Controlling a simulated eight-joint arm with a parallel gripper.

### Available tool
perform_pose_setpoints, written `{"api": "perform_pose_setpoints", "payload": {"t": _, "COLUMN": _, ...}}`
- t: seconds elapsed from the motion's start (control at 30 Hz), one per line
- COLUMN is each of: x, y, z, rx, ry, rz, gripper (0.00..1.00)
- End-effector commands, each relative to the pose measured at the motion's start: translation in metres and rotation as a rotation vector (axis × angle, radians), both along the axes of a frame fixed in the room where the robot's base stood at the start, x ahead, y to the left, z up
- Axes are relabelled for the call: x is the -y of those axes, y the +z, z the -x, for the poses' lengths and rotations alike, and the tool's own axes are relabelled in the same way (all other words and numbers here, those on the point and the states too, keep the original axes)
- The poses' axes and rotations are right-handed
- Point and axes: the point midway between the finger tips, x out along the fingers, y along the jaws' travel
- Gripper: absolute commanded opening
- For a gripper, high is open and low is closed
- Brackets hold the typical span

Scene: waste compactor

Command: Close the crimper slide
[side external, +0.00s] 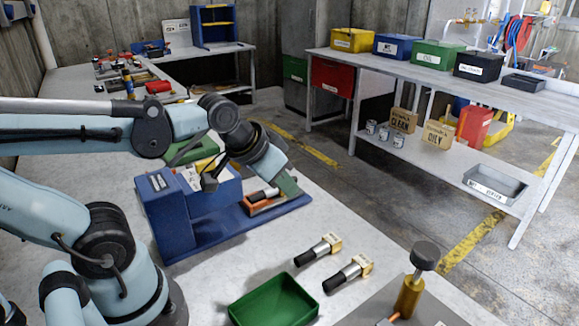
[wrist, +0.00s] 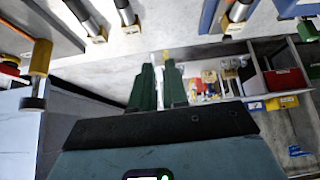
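The blue crimper (side external: 190,207) stands on the near bench, with a long blue base (side external: 228,226) reaching to the right. An orange slide (side external: 258,207) sits on that base, to the right of the blue body. A black and silver hose end (side external: 263,194) lies in it. My gripper (side external: 288,186) is low over the right end of the base, beside the slide; I cannot tell whether it touches. In the wrist view its two green fingers (wrist: 157,72) are slightly apart with nothing visible between them. The far side of the slide is hidden by my wrist.
A green tray (side external: 273,302) and two brass-ended hose pieces (side external: 318,250) lie on the bench in front. A brass post with a dark knob (side external: 411,290) stands at right. A shelf table (side external: 400,62) with labelled bins is across the aisle.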

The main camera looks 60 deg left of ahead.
Motion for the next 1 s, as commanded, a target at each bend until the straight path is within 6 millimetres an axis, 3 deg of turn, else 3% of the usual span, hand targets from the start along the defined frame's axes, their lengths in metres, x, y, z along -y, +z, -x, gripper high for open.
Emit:
{"api": "perform_pose_setpoints", "payload": {"t": 0.1, "x": -0.017, "y": 0.014, "z": -0.024, "rx": -0.034, "ry": 0.062, "rz": 0.005, "gripper": 0.0}}
{"api": "perform_pose_setpoints", "payload": {"t": 0.3, "x": -0.053, "y": 0.027, "z": -0.067, "rx": -0.099, "ry": 0.175, "rz": 0.018, "gripper": 0.0}}
{"api": "perform_pose_setpoints", "payload": {"t": 0.6, "x": -0.119, "y": 0.02, "z": -0.127, "rx": -0.191, "ry": 0.342, "rz": 0.043, "gripper": 0.0}}
{"api": "perform_pose_setpoints", "payload": {"t": 0.8, "x": -0.151, "y": 0.007, "z": -0.148, "rx": -0.231, "ry": 0.413, "rz": 0.056, "gripper": 0.0}}
{"api": "perform_pose_setpoints", "payload": {"t": 1.0, "x": -0.16, "y": -0.001, "z": -0.155, "rx": -0.242, "ry": 0.433, "rz": 0.06, "gripper": 0.0}}
